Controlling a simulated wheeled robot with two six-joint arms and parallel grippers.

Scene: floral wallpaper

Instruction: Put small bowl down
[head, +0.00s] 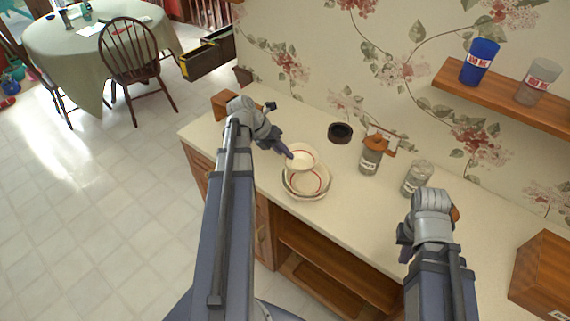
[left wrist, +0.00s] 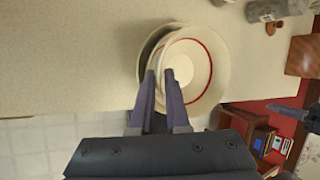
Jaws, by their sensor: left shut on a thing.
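The small bowl (head: 303,160), cream with a reddish rim, is held by my left gripper (head: 287,153) over the back part of a larger cream bowl (head: 306,193). The larger bowl has a red ring inside and sits on the counter. In the left wrist view my left gripper (left wrist: 163,78) has its fingers closed at the near-left rim of the bowls, which overlap there; whether the small bowl touches the larger one I cannot tell. My right gripper (head: 404,250) hangs at the right over the counter's front edge, its fingers mostly hidden behind its own wrist.
On the counter (head: 340,215) stand a dark round container (head: 340,132), a jar with an orange-brown lid (head: 371,158) and a glass jar (head: 417,177). A wooden box (head: 545,272) is at the right. A wall shelf (head: 500,95) holds a blue cup (head: 479,62) and a grey cup (head: 538,82).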

